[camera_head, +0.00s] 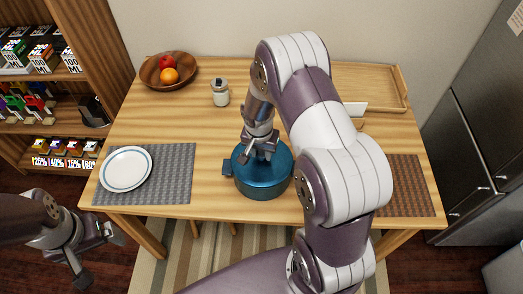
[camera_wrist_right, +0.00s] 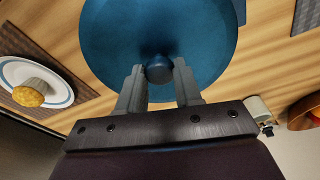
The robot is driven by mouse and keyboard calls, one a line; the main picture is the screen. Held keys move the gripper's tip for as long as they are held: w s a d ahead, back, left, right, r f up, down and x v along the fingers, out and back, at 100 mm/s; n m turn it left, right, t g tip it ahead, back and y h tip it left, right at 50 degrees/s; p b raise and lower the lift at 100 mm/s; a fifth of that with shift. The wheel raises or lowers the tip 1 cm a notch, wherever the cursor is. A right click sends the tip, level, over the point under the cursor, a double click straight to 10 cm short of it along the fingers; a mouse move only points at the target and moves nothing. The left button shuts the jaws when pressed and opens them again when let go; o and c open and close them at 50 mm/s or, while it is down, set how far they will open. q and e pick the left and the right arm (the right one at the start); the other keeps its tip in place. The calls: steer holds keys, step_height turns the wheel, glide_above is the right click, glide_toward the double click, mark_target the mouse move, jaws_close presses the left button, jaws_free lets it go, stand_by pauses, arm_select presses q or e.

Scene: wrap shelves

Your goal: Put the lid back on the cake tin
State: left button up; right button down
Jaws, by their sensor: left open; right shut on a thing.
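The blue cake tin (camera_head: 262,188) stands on the table, near its front edge in the middle, with a small block-like handle at its left side. The round blue lid (camera_wrist_right: 150,28) fills the top of the right wrist view, with a dark knob (camera_wrist_right: 159,69) at its centre. My right gripper (camera_head: 262,152) points down over the tin and is shut on the knob. The lid is at the tin's top; whether it is fully seated I cannot tell. My left gripper (camera_head: 99,257) is open and empty, in front of the table at the lower left.
A white plate (camera_head: 126,169) lies on the left grey placemat (camera_head: 175,172). A fruit bowl (camera_head: 168,83) and a lidded jar (camera_head: 220,94) stand at the back. A plate with a muffin (camera_wrist_right: 30,92) shows in the right wrist view. A wooden tray (camera_head: 375,72) lies back right.

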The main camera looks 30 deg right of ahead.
stand_by(0.3)
steer(key=shift+c, duration=1)
jaws_free()
step_height(320, 180, up, 7)
steer(key=p, duration=0.5)
jaws_close()
steer(key=shift+f, duration=0.25)
stand_by(0.9)
steer(key=shift+f+b, duration=2.55)
steer(key=shift+f, duration=0.35)
steer(key=shift+r, duration=0.1)
